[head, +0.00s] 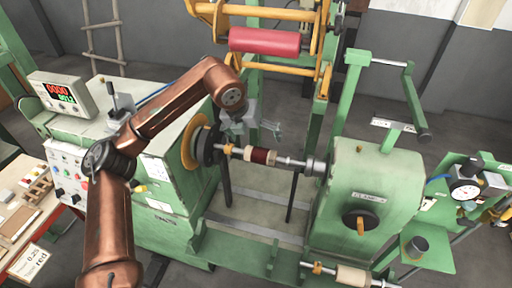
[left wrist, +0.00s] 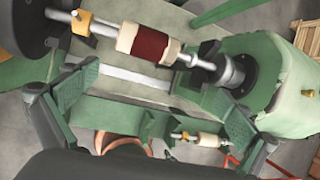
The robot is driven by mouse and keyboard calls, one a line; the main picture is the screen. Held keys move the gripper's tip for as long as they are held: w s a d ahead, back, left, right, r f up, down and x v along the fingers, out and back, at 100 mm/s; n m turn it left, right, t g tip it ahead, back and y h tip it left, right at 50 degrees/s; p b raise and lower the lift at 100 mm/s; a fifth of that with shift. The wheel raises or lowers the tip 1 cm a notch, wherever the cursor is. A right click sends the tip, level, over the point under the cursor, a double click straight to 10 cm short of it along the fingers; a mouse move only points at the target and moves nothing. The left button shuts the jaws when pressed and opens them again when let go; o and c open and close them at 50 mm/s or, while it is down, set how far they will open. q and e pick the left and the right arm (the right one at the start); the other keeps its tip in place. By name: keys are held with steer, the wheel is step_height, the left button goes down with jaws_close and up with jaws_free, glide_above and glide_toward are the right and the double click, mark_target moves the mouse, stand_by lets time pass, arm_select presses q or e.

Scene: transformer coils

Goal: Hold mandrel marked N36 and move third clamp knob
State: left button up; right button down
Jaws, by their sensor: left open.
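A mandrel with a dark red winding and cream ends (head: 262,156) is set horizontally between the dark chuck on the left and the tailstock on the right. It also shows in the left wrist view (left wrist: 148,43). No N36 mark is readable. A black round knob with an orange handle (head: 361,221) is on the green tailstock housing, below a label too small to read surely. My right gripper is not in view.
A second cream mandrel (head: 352,275) lies low at the front, also in the left wrist view (left wrist: 208,140). A red roll (head: 264,41) hangs on a yellow frame behind. A gauge (head: 465,189) and green shelf with a cup (head: 416,246) stand at right.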

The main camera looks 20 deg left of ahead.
mark_target(258, 159)
arm_select(q)
steer(key=w+f, duration=0.1)
steer(key=f, duration=0.4)
steer(key=w+f+y, duration=0.1)
steer(key=f, duration=0.3)
steer(key=w+f+y, duration=0.1)
steer(key=f, duration=0.4)
steer(key=shift+w+f+m, duration=0.35)
steer(key=shift+w+m, duration=0.05)
steer(key=shift+c, duration=0.4)
